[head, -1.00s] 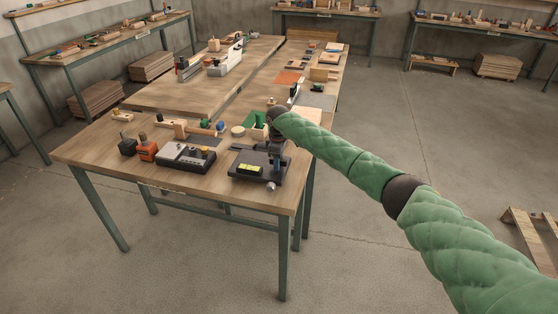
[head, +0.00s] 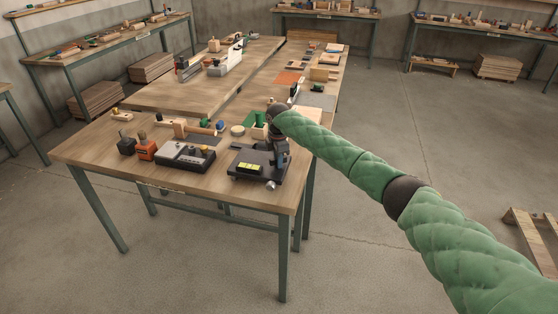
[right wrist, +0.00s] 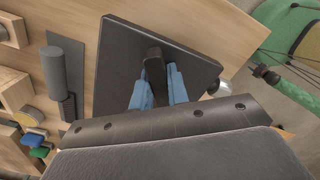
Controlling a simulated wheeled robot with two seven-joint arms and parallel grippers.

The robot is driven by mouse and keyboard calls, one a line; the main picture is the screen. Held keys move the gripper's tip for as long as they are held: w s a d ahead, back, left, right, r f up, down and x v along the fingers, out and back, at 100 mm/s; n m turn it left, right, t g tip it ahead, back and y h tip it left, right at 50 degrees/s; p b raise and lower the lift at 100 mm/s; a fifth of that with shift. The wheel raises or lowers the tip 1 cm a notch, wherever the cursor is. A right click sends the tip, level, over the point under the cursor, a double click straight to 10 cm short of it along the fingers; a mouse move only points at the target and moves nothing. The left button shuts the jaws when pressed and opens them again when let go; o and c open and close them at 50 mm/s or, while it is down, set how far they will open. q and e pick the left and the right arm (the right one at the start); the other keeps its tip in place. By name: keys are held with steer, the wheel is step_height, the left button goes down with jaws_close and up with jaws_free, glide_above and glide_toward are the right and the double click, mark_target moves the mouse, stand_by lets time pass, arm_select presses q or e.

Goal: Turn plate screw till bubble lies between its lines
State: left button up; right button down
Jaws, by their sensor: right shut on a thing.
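A dark square plate (head: 241,177) lies near the front right corner of the near table. A yellow-green level vial (head: 250,168) sits on it; its bubble and lines are too small to read. A silver knob (head: 271,185) stands at the plate's front edge; it also shows beside the plate in the right wrist view (right wrist: 218,88). My right gripper (head: 277,157) reaches down over the plate's right part. In the right wrist view its blue fingers (right wrist: 156,90) are shut on a dark upright piece (right wrist: 154,62), probably the plate screw, partly hidden between them. My left gripper is out of view.
A grey box with knobs (head: 185,157) stands left of the plate, with an orange block (head: 146,150) and a dark block (head: 126,147) further left. A wooden piece (head: 180,129) lies behind. The table's front and right edges are close to the plate.

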steer(key=c, duration=1.4)
jaws_free()
steer(key=shift+r, duration=0.1)
step_height(320, 180, up, 7)
steer(key=p, duration=0.5)
